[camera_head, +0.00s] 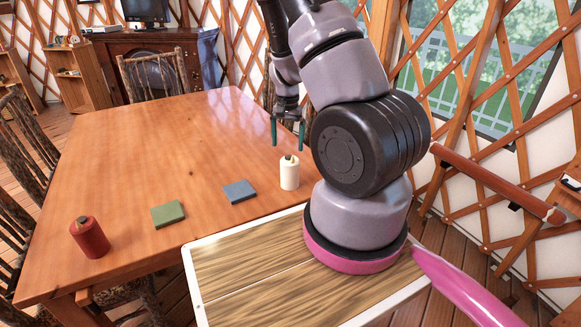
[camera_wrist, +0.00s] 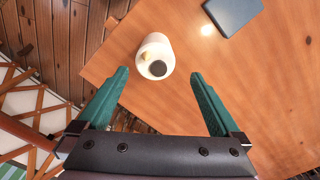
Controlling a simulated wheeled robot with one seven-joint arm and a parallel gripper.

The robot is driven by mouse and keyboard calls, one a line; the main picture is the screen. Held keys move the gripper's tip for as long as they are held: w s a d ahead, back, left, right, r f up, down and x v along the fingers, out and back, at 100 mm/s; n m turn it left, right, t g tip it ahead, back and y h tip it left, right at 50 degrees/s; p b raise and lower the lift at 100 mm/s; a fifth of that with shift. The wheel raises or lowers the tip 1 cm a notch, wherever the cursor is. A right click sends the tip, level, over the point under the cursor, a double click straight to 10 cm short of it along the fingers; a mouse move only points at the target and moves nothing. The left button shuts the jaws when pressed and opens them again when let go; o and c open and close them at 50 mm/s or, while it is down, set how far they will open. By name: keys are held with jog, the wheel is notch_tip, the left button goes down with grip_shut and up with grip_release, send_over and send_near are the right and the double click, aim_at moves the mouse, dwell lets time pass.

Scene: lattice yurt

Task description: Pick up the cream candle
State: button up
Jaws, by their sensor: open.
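The cream candle (camera_head: 289,173) is a short white cylinder with a dark wick area on top. It stands upright on the wooden table (camera_head: 190,130) near its right edge. In the wrist view the candle (camera_wrist: 154,57) is seen from above, beyond the fingertips and roughly between their lines. My gripper (camera_head: 287,143) has two green fingers pointing down, apart and empty, above and behind the candle. In the wrist view its fingers (camera_wrist: 160,73) are wide open and do not touch the candle.
A blue square (camera_head: 239,191) lies left of the candle; it also shows in the wrist view (camera_wrist: 233,12). A green square (camera_head: 167,214) and a red candle (camera_head: 89,237) are further left. Chairs stand around the table. The table's far half is clear.

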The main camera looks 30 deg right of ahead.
aim_at(289, 157)
jog(key=f, duration=0.5)
jog(key=shift+w+d+f, duration=0.1)
jog(key=shift+d+f, duration=0.2)
jog(key=shift+f, duration=0.05)
notch_tip(289, 157, down, 6)
jog(key=shift+d+r, duration=0.1)
jog(key=shift+d, duration=0.05)
jog(key=c, duration=1.4)
